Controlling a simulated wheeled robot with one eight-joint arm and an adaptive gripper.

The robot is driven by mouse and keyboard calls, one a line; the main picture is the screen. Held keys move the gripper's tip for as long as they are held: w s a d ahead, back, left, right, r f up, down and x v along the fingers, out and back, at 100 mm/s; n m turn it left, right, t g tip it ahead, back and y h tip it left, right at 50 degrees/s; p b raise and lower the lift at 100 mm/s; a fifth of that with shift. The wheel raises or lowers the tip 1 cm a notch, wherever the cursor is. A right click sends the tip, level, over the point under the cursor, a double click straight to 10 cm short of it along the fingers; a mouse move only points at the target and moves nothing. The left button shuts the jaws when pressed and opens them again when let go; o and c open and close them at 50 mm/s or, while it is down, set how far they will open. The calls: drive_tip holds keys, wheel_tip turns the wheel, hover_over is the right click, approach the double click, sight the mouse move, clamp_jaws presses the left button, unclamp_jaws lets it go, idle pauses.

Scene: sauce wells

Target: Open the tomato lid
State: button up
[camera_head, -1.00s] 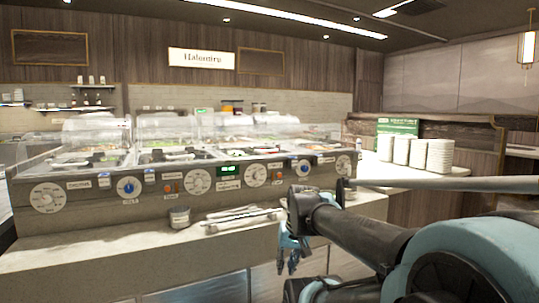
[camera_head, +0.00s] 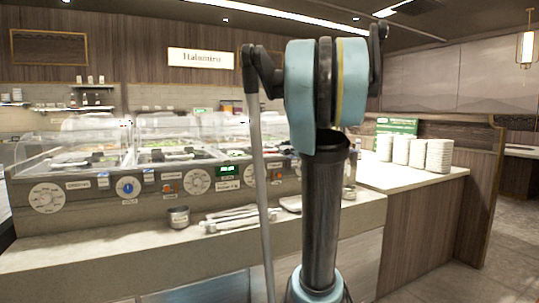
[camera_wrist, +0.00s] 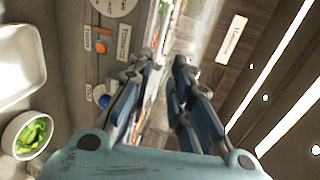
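The serving counter (camera_head: 95,188) has a row of food wells under clear covers (camera_head: 80,136) at the left and middle of the head view. In the head view my raised arm hides the gripper and the right part of the wells.
A small metal pot (camera_head: 179,217) and tongs (camera_head: 235,218) lie on the front ledge. Stacked white plates (camera_head: 415,152) stand on the right counter. The wrist view shows a bowl of green food (camera_wrist: 13,132) and a white tray (camera_wrist: 20,65) at left.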

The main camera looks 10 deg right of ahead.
drive_tip(key=x, duration=1.7)
drive_tip(key=shift+w, duration=0.15)
clamp_jaws()
